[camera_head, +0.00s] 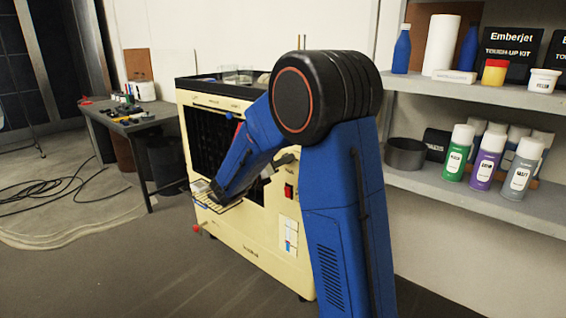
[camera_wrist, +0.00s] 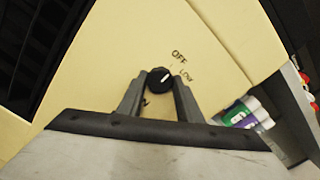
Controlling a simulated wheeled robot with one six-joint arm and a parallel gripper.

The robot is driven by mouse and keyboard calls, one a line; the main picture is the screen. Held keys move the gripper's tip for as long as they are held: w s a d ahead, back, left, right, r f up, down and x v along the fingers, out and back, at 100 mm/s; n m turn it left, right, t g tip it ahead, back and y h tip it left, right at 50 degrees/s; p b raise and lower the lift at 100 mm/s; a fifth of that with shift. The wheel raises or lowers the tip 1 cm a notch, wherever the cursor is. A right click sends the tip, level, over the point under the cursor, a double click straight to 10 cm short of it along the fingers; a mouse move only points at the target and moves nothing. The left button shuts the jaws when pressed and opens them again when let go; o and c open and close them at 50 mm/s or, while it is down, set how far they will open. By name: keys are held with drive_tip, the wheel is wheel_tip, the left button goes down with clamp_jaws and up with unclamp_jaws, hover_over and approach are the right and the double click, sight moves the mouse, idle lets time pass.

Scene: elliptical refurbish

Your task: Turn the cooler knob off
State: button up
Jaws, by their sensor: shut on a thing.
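The cooler (camera_head: 264,236) is a cream cabinet with a dark grille, standing in the middle of the head view behind my blue arm. Its knob (camera_wrist: 159,80) is round and black with a white pointer mark, at the centre of the wrist view. The printed words OFF and LOW are to its upper right. The pointer slants to the upper right, roughly between the two words. My gripper (camera_wrist: 158,85) is shut on the knob, with one grey finger on each side. In the head view my arm hides the knob.
A red switch (camera_head: 289,191) is on the cooler's front. A shelf (camera_head: 470,204) with spray cans and bottles stands close on the right. A grey workbench (camera_head: 146,118) with small items is at the left. Black cables (camera_head: 60,190) lie on the floor.

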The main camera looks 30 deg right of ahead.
drive_tip(key=o, duration=1)
drive_tip(key=shift+a, duration=0.1)
drive_tip(key=shift+o, duration=0.2)
drive_tip(key=v, duration=1.7)
drive_tip(key=shift+a, duration=0.15)
drive_tip(key=shift+s, duration=0.1)
drive_tip(key=s+d+f+m+g+y, duration=0.2)
drive_tip(key=s+d+m+g+y, duration=0.15)
drive_tip(key=s+m, duration=0.5)
drive_tip(key=s+d+f+m+g+y, duration=0.2)
drive_tip(key=s+d+m+y, duration=0.3)
drive_tip(key=s, duration=0.7)
drive_tip(key=s+a+f+m+t+y, duration=0.2)
drive_tip(key=s+a+m+t+y, duration=0.2)
drive_tip(key=s+a+m+y, duration=0.4)
drive_tip(key=s+a+m, duration=0.2)
drive_tip(key=s+m, duration=0.3)
drive_tip(key=m, duration=0.2)
drive_tip(key=shift+a, duration=0.35)
